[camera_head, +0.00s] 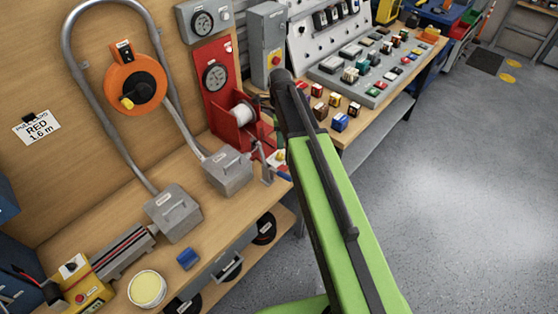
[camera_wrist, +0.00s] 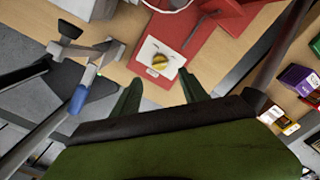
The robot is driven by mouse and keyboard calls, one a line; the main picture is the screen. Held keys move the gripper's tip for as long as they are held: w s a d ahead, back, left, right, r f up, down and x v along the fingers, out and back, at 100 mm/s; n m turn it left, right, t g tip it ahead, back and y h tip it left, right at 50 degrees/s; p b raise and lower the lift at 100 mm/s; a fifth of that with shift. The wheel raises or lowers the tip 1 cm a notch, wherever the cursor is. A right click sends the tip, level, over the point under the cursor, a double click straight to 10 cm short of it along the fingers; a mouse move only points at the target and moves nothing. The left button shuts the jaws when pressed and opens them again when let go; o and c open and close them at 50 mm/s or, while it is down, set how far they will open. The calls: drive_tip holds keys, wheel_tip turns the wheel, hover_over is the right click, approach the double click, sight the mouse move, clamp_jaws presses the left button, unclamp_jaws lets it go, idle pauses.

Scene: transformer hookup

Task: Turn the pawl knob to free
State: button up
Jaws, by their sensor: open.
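The pawl knob (camera_wrist: 158,60) is a small yellow knob on a white plate (camera_wrist: 147,49), which sits on a red base. In the wrist view it lies just beyond and between the tips of my gripper (camera_wrist: 159,78). The two green fingers are apart, with nothing between them, and no contact with the knob shows. The markings on the plate are too small to read. In the head view the white plate (camera_head: 276,160) shows small beside my arm, and my gripper's fingers cannot be made out there.
A lever with a blue grip (camera_wrist: 78,101) stands left of the knob in the wrist view. A red stand with a white spool (camera_head: 242,113) is behind the plate. Grey boxes (camera_head: 228,172) stand to its left on the bench. A sloped control panel (camera_head: 375,70) is at the right.

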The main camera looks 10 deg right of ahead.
sight(280, 153)
wheel_tip(280, 153, down, 8)
drive_tip(key=b, duration=0.6)
drive_tip(key=shift+f+b, duration=0.25)
drive_tip(key=shift+b, duration=0.15)
drive_tip(key=shift+r, duration=0.1)
clamp_jaws()
